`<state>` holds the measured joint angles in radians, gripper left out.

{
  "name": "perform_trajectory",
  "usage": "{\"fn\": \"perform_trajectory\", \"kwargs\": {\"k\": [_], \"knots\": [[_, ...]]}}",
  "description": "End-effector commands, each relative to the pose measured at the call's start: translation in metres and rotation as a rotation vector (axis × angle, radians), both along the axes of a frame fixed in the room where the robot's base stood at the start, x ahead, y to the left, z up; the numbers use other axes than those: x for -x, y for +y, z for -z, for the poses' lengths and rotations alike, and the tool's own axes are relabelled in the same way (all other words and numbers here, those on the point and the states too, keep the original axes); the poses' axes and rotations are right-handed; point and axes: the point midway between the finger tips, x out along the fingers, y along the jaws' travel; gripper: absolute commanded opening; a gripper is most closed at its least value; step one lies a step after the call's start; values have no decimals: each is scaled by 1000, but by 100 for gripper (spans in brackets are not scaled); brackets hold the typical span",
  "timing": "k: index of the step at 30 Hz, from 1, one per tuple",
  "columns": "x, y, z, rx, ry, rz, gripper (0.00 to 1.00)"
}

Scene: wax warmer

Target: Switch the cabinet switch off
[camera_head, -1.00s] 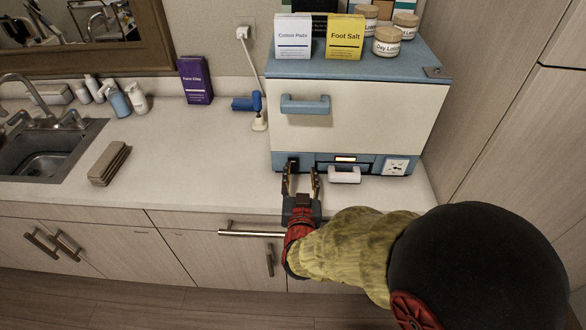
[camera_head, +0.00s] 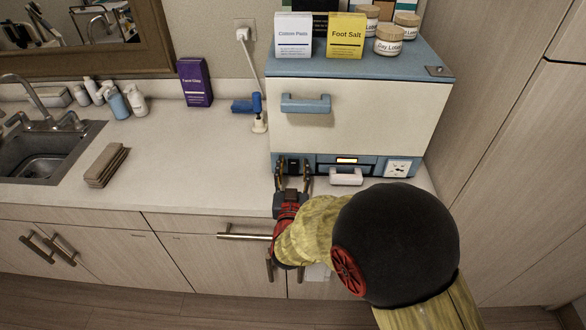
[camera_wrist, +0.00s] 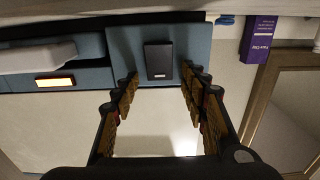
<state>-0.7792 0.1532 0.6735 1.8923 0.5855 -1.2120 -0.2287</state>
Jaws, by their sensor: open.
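The blue-and-white cabinet (camera_head: 358,118) stands on the counter against the wall. Its black switch (camera_head: 293,164) is at the left end of the lower blue panel. In the wrist view the switch (camera_wrist: 158,60) is a dark rectangle on the blue panel, with a small light mark near one end. My gripper (camera_head: 293,174) is open and empty, in front of the switch. In the wrist view its fingertips (camera_wrist: 160,76) lie on either side of the switch, with visible gaps. I cannot tell whether they touch the panel. A small display (camera_head: 347,160) on the panel glows orange.
Boxes and jars stand on the cabinet. A purple box (camera_head: 195,82) and a blue plug-like item (camera_head: 247,106) stand left.

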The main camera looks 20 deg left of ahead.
Motion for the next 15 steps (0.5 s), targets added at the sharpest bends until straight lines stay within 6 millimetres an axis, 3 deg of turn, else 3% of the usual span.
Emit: {"fn": "perform_trajectory", "kwargs": {"k": [7, 15], "knots": [[-1, 0, 0, 0, 0, 0, 44], [-1, 0, 0, 0, 0, -1, 29]]}}
